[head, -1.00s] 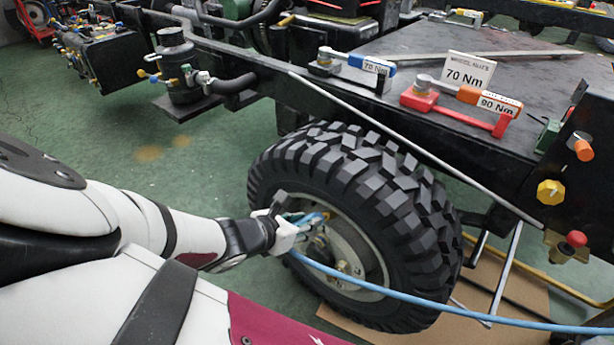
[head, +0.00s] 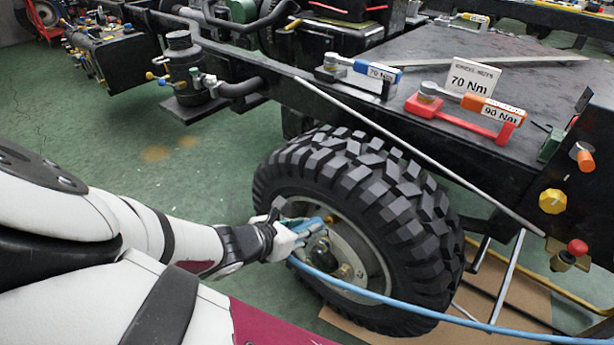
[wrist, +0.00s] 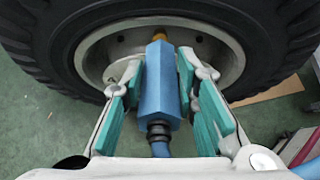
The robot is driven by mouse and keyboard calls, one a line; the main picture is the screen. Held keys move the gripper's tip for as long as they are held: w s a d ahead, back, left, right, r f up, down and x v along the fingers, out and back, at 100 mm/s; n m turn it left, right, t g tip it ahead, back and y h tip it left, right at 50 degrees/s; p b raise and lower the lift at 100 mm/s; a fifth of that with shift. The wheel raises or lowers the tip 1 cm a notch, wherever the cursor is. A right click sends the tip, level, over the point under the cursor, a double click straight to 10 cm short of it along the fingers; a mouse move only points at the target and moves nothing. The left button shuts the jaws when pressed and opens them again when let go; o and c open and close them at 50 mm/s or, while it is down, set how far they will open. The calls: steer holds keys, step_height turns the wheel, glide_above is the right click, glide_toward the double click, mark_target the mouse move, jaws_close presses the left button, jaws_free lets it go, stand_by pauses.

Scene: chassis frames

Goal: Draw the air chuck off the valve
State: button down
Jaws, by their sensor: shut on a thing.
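My gripper (wrist: 162,72) has its teal-padded fingers on both sides of the blue air chuck (wrist: 158,90) and is shut on it. The chuck's brass-coloured tip (wrist: 159,36) points at the wheel rim (wrist: 215,62). In the head view, my gripper (head: 304,228) is at the near left side of the wheel (head: 365,225), in front of the rim. The orange tip shows just beyond the fingers. The valve is not clearly visible, and I cannot tell whether the tip still touches it.
A blue hose (head: 400,300) runs from my gripper across the wheel's lower front to the right. The tyre surrounds the rim closely. Above is the dark chassis deck with a red-and-orange torque wrench (head: 465,103). Green floor (head: 130,140) is open at left.

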steer(key=shift+r, duration=0.1)
steer(key=p+v, duration=0.5)
steer(key=v, duration=0.1)
stand_by(0.4)
